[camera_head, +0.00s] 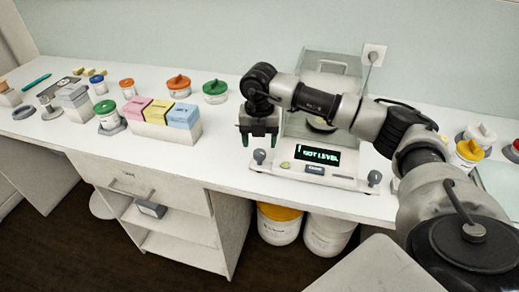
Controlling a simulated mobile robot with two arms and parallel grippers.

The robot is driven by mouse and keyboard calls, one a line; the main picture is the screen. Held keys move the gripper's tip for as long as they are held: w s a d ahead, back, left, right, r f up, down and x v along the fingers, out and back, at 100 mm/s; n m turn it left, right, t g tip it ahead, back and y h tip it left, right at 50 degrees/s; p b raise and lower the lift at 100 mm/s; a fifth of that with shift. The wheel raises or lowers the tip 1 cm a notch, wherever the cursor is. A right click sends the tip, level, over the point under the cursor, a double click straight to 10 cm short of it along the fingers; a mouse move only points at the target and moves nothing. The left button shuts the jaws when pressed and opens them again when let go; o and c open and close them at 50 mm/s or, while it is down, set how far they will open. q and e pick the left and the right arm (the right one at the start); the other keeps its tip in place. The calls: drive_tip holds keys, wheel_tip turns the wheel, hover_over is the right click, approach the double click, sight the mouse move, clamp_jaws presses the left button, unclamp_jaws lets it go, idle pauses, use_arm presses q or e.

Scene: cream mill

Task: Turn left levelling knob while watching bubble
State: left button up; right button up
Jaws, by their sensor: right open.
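The balance (342,182) stands on the white bench at centre right, and its lit display (318,154) reads "NOT LEVEL". The grey left levelling knob (259,157) sits at its front left corner, and a matching right knob (374,177) at its front right corner. A small yellow-green spot (285,165) left of the display may be the bubble level; it is too small to read a bubble. My right gripper (258,143) points down, open and empty, just above the left knob, apart from it as far as I can tell. My left gripper is out of view.
A glass draft shield (330,64) rises at the back of the balance, behind my right arm. To the left are a box of pink, yellow and blue packs (165,134) and several lidded jars, including a green-lidded one (215,90). Bare bench lies between box and balance.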

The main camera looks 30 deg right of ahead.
sight(259, 152)
wheel_tip(259, 152, up, 7)
drive_tip(key=shift+b, duration=0.4)
drive_tip(key=shift+f, duration=0.1)
